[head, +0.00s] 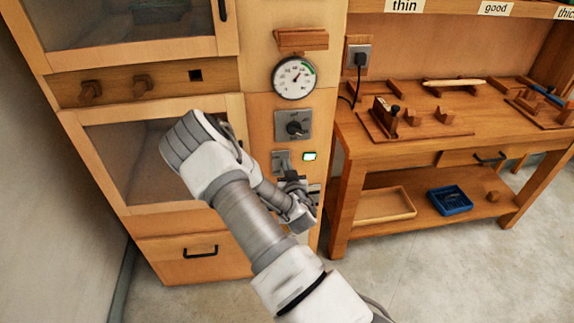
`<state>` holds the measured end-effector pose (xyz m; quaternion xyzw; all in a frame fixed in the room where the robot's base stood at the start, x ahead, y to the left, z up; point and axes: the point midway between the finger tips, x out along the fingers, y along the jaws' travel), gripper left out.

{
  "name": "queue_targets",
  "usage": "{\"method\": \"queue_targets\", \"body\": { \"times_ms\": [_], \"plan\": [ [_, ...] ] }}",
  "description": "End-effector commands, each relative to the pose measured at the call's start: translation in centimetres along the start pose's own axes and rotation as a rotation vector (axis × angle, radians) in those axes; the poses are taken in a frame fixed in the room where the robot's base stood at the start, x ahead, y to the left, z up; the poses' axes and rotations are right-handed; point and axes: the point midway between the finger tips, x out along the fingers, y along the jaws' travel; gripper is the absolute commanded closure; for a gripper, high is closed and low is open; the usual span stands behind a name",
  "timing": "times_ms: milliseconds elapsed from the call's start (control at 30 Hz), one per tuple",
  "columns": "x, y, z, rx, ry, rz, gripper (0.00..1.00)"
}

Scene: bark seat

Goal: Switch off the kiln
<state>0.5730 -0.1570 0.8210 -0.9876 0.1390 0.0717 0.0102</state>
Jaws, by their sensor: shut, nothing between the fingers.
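The kiln (185,78) is a tall wooden cabinet with glazed doors at the left of the head view. Its right panel carries a round dial gauge (294,78), a grey plate with a dark rotary knob (294,127), and a smaller grey switch plate (280,160) below. A small lit green indicator (309,157) is beside that lower plate. My gripper (293,180) is shut and empty, just below the lower plate and the indicator. I cannot tell whether it touches the panel. My arm hides part of the lower door and panel.
A wooden workbench (440,150) with several wooden blocks stands to the right. A wall socket with a plug (359,58) is above it. A blue tray (450,201) and a shallow wooden tray (384,205) are on its lower shelf. The floor (440,265) in front is clear.

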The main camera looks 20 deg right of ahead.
Motion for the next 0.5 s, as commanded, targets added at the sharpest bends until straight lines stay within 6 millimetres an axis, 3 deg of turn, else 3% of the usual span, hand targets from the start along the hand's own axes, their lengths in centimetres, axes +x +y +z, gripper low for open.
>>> {"method": "queue_targets", "body": {
  "times_ms": [500],
  "plan": [
    [-0.13,0.04,0.59,0.001,0.071,0.001,1.0]
  ]
}}
